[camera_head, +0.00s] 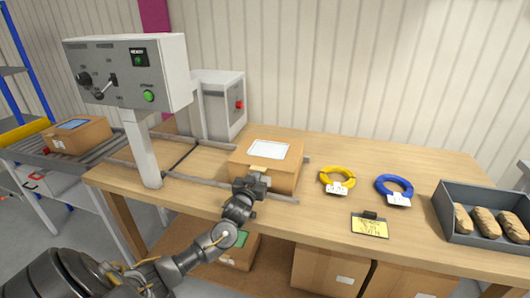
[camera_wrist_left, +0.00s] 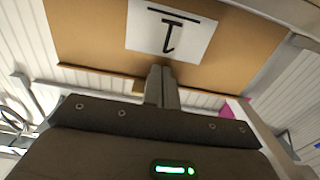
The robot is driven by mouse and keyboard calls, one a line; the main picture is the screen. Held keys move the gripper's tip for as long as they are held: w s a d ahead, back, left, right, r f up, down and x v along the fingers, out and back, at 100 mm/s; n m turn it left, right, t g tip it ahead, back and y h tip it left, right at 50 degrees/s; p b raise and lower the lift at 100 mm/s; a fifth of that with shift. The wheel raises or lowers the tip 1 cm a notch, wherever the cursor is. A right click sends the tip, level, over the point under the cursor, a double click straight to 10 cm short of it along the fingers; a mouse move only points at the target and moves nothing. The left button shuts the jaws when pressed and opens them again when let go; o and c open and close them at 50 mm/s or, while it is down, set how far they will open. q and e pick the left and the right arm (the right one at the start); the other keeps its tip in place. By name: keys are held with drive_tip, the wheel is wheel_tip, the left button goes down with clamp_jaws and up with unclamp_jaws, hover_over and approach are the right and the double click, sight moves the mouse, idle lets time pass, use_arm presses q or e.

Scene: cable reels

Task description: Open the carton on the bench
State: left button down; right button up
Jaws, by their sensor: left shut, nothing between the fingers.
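The carton (camera_head: 283,177) is a closed brown cardboard box on the wooden bench, with a white label on its top. My left gripper (camera_head: 259,170) is at the carton's near side, by a pale tab at the front top edge. In the left wrist view the carton (camera_wrist_left: 85,35) fills the upper part, and its label shows a dark mark. There the left gripper's fingers (camera_wrist_left: 161,75) are shut together with nothing between them, close to the carton's edge. I cannot tell if they touch it. My right gripper is not in view.
A yellow cable reel (camera_head: 336,178) and a blue reel (camera_head: 394,186) lie right of the carton. A yellow card (camera_head: 369,226) lies near the front edge. A grey tray (camera_head: 466,235) holds wrapped items at the right. A control panel (camera_head: 128,75) stands at the left.

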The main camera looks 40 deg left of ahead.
use_arm(q)
drive_tip(key=shift+r, duration=0.1)
wheel_tip(320, 180, up, 7)
drive_tip(key=p, duration=0.7)
drive_tip(key=shift+r, duration=0.2)
drive_tip(key=w+a+r+p, duration=0.2)
drive_tip(key=w+r+p, duration=0.1)
drive_tip(key=w+r, duration=0.2)
drive_tip(key=shift+w+r, duration=0.35)
drive_tip(key=shift+r, duration=0.65)
